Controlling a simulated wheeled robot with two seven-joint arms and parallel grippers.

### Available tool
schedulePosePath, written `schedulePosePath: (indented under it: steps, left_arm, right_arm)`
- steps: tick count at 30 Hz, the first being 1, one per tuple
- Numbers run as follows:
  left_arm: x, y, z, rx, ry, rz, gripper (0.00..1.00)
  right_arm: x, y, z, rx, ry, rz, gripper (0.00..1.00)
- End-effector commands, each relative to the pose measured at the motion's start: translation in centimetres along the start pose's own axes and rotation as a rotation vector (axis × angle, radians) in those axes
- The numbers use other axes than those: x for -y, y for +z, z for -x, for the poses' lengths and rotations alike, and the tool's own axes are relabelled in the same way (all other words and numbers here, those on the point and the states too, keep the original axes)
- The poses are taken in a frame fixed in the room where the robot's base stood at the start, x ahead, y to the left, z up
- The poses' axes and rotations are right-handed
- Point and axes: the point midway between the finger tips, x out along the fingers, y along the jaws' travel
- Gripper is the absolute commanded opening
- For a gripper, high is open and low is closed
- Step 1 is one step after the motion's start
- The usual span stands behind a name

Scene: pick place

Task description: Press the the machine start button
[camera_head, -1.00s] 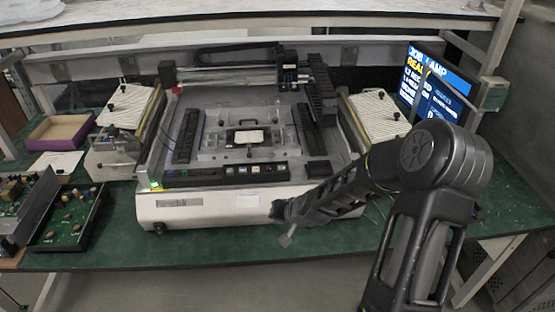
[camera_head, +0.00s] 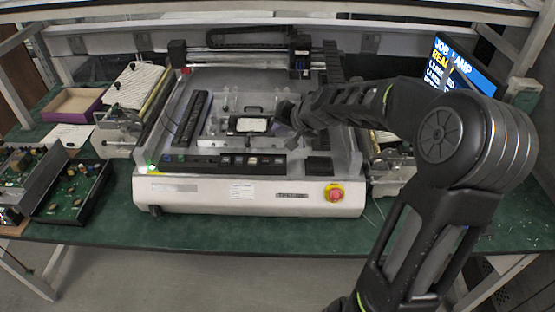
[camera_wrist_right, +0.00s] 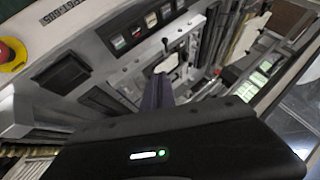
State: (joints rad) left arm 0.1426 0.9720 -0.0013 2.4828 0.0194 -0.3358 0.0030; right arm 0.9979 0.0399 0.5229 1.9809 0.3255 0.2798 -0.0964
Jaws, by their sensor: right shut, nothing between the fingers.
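The machine (camera_head: 250,196) is a white bench unit with a dark front control strip. A row of small square buttons (camera_head: 239,160) sits on that strip; it also shows in the right wrist view (camera_wrist_right: 135,31). I cannot tell which button is start. My right gripper (camera_head: 284,114) is over the right part of the machine's bed, behind the button row and apart from it. In the right wrist view its fingers (camera_wrist_right: 158,92) are together and empty, pointing down into the bed. My left gripper is not in view.
A red emergency stop knob on a yellow base (camera_head: 334,193) is on the front right; it shows in the wrist view (camera_wrist_right: 9,53). A white-topped fixture (camera_head: 252,124) lies in the bed. A screen (camera_head: 462,66) stands right, circuit boards (camera_head: 75,190) left.

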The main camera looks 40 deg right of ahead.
Motion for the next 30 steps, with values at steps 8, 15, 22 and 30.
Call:
schedulePosePath:
  steps: [8, 15, 22, 30]
  left_arm:
    - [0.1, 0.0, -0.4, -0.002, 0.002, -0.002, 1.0]
    - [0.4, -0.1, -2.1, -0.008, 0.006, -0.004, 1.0]
    - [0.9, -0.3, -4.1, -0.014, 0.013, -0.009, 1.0]
    - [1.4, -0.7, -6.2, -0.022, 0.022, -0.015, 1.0]
  right_arm:
    - [-0.4, 0.3, -0.4, 0.0, 0.002, -0.001, 0.0]
    - [-1.7, 1.6, -2.1, 0.001, 0.002, -0.003, 0.0]
    - [-3.3, 3.1, -4.3, 0.001, 0.002, -0.002, 0.0]
    - [-4.5, 4.4, -6.0, -0.001, 0.001, -0.001, 0.0]
